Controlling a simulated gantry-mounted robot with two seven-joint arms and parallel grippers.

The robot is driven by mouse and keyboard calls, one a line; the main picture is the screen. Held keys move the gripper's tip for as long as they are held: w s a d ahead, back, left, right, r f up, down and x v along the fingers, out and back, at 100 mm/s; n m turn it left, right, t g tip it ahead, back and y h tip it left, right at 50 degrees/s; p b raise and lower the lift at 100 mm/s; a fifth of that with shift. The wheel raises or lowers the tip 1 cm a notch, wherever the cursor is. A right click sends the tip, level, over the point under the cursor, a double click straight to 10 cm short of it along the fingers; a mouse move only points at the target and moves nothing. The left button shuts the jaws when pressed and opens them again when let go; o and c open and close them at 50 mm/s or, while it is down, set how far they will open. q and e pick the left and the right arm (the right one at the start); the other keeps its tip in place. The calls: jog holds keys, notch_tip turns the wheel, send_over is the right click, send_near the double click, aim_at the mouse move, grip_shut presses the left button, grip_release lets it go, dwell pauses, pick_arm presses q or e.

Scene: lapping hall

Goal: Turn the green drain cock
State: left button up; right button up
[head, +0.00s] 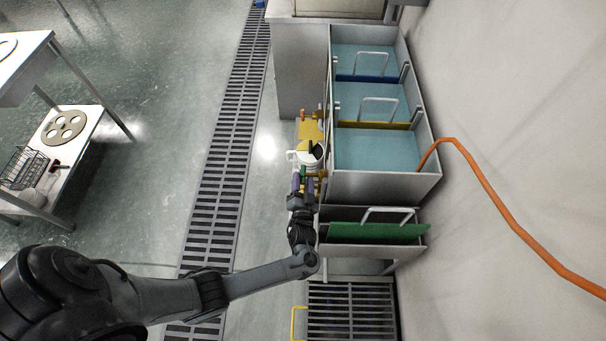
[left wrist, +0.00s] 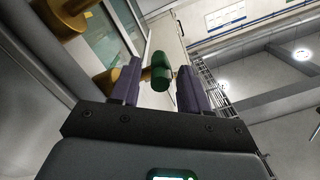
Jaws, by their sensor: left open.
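The green drain cock (left wrist: 161,68) shows in the left wrist view as a green handle on a brass stem. It sits between the two purple fingers of my left gripper (left wrist: 158,88), with a gap visible towards the right finger. In the head view the cock (head: 303,171) is a small green spot at the front of the tank, right at the fingertips of my left gripper (head: 302,184). The gripper is open around the handle. Whether either finger touches it I cannot tell. My right gripper is not in view.
A steel tank (head: 385,187) with several blue-green compartments stands along the wall. A white jug (head: 308,154) is just beyond the gripper. A green panel (head: 375,233) with a handle is at the near end. An orange hose (head: 500,208) runs along the wall. A floor grate (head: 225,160) lies left.

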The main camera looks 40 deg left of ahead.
pick_arm(q)
jog(key=v, duration=0.8)
jog(key=shift+p, duration=0.4)
